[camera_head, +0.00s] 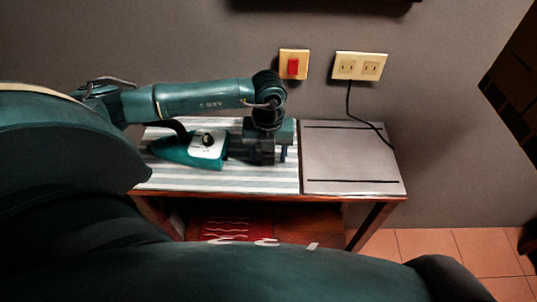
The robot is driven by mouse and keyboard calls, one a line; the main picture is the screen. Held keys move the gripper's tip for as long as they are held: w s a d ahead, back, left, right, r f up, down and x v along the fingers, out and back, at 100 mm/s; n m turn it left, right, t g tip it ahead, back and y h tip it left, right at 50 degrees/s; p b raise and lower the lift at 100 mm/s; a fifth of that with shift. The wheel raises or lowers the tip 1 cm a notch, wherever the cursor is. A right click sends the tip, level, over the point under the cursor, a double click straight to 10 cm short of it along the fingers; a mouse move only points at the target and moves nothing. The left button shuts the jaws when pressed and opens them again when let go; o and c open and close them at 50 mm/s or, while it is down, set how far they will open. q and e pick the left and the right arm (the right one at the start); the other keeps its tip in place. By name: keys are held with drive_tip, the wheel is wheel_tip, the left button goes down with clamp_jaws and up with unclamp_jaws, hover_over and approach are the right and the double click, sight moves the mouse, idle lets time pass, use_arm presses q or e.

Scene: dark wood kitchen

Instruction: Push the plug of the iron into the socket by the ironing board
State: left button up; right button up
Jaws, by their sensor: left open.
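The teal iron with a white top (208,145) sits on the striped ironing board cover (185,180), left of centre. My left gripper (270,157) is over the board just right of the iron, pointing down, open, with nothing seen between its fingers. The cream double socket (370,67) is on the wall above the board's right part. A dark cord (349,102) runs from the socket's lower left down to the board's right edge. I cannot make out a separate plug, or whether this cord leads to the iron. My right gripper is not in view.
A red switch on a cream plate (293,67) is on the wall left of the socket. A bare grey panel (345,160) with two dark strips forms the table's right part. A red patterned item (230,230) lies on the shelf below. Tiled floor (425,243) is clear at right.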

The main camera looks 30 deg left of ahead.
use_arm(q)
drive_tip(key=shift+c, duration=0.5)
drive_tip(key=c, duration=0.9)
drive_tip(key=shift+r, duration=0.1)
wheel_tip(320, 180, up, 10)
drive_tip(key=shift+b, duration=0.45)
